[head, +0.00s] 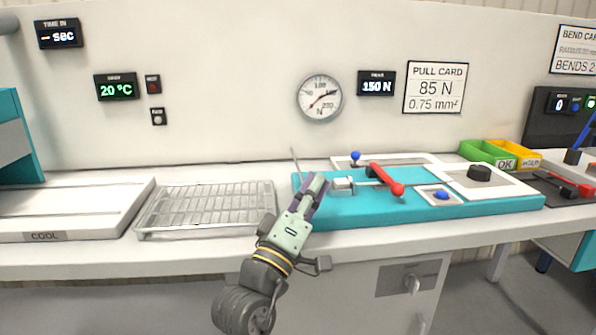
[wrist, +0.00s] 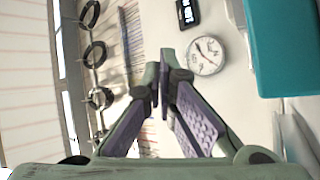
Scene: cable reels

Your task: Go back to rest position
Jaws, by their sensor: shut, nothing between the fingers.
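My gripper (head: 316,190) is over the left end of the teal pull-test fixture (head: 350,212) in the head view, pointing up and away from me. Its purple-padded fingers are shut with nothing between them. In the wrist view my gripper (wrist: 163,92) shows its fingertips together, in front of the pale wall. I cannot tell from the head view whether it touches the fixture. The fixture carries a red lever (head: 386,179), a blue knob (head: 441,195) and a black knob (head: 479,173).
A wire rack (head: 207,208) and a white COOL plate (head: 70,210) lie left of my gripper. Green (head: 484,152) and yellow (head: 522,158) bins stand at the back right. The wall holds a round gauge (head: 320,98). Reels or rings (wrist: 94,54) hang in the wrist view.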

